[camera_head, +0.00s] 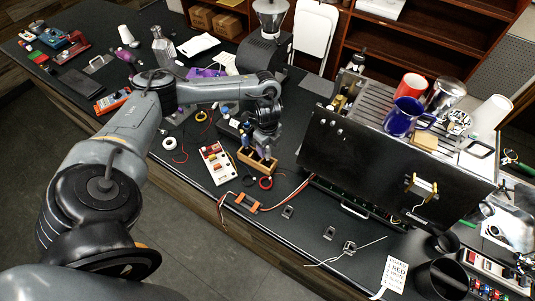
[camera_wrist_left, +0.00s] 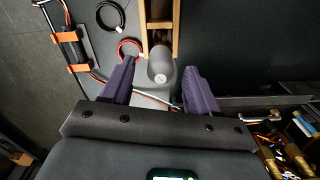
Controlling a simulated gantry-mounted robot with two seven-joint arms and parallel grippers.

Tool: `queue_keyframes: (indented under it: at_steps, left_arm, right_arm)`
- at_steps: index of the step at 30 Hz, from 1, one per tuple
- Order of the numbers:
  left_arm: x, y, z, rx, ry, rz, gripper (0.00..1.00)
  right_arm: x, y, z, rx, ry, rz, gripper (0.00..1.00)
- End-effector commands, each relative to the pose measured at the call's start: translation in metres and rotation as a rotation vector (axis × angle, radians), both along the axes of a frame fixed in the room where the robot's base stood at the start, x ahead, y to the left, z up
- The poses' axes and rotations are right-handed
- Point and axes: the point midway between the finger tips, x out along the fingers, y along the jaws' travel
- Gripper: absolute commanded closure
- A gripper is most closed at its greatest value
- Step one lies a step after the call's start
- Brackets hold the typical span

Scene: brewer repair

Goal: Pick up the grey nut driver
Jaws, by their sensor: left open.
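A small wooden rack (camera_head: 243,156) stands on the black counter, below my left gripper (camera_head: 264,147). In the left wrist view, a rounded grey handle end (camera_wrist_left: 161,66), which looks like the grey nut driver, sits at the near end of the wooden rack (camera_wrist_left: 176,30). My left gripper (camera_wrist_left: 158,80) is open, with one purple finger on each side of this handle and gaps between. The handle's lower part and shaft are hidden. In the head view I cannot pick the grey driver out behind the gripper. My right gripper is not in view.
A large dark panel (camera_head: 385,160) of the brewer stands close to the right of the rack. A white board with coloured parts (camera_head: 217,164) lies to its left. A red wire coil (camera_head: 266,183) and an orange-ended cable (camera_head: 246,201) lie in front.

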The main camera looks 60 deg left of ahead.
Motion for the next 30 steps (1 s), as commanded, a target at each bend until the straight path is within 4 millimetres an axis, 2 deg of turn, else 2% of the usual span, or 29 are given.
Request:
queue_keyframes:
  at_steps: [2,7,17,27,29,30]
  left_arm:
    - [0.000,-0.001,-0.009,-0.001,0.003,0.000,0.40]
    - [0.000,-0.001,-0.029,-0.001,0.002,0.000,0.40]
    - [0.001,-0.001,-0.035,0.000,-0.001,-0.001,0.40]
    - [0.001,-0.001,-0.034,0.000,-0.001,-0.001,0.92]
    - [0.001,-0.001,-0.034,0.000,-0.001,-0.001,1.00]
    - [0.001,-0.001,-0.034,0.000,-0.001,0.000,1.00]
  right_arm:
    - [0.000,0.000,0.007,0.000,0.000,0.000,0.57]
    - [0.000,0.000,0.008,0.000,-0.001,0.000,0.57]
    - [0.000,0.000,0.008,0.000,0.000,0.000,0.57]
    - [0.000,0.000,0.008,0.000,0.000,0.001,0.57]
    - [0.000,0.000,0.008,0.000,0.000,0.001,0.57]
    - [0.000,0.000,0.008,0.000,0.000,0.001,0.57]
